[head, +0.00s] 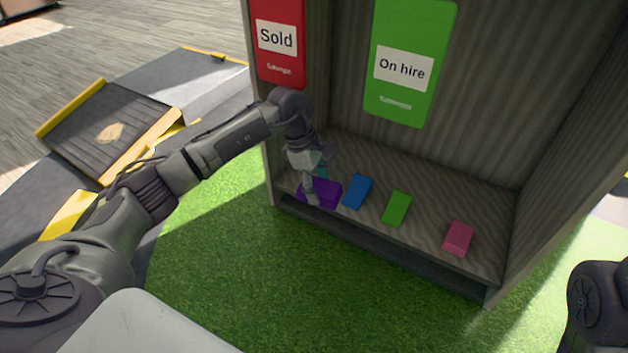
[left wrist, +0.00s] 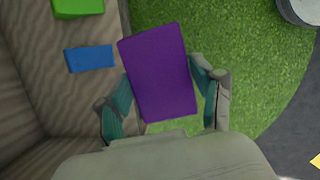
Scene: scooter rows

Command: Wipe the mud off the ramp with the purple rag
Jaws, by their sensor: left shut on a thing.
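The purple rag (head: 325,190) is a folded block at the left end of the cabinet's shelf in the head view. My left gripper (head: 312,188) is shut on it. In the left wrist view the purple rag (left wrist: 160,75) lies between the two fingers of my left gripper (left wrist: 165,105). Whether the rag still touches the shelf I cannot tell. The ramp (head: 105,125) is at the upper left, dark with yellow edges. A tan patch of mud (head: 110,133) lies on its surface. My right gripper is not in view.
A blue block (head: 357,191), a green block (head: 397,208) and a pink block (head: 458,239) lie along the shelf (head: 430,190). Red "Sold" (head: 277,60) and green "On hire" (head: 405,95) boards hang on the cabinet. Green turf (head: 230,270) in front is clear.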

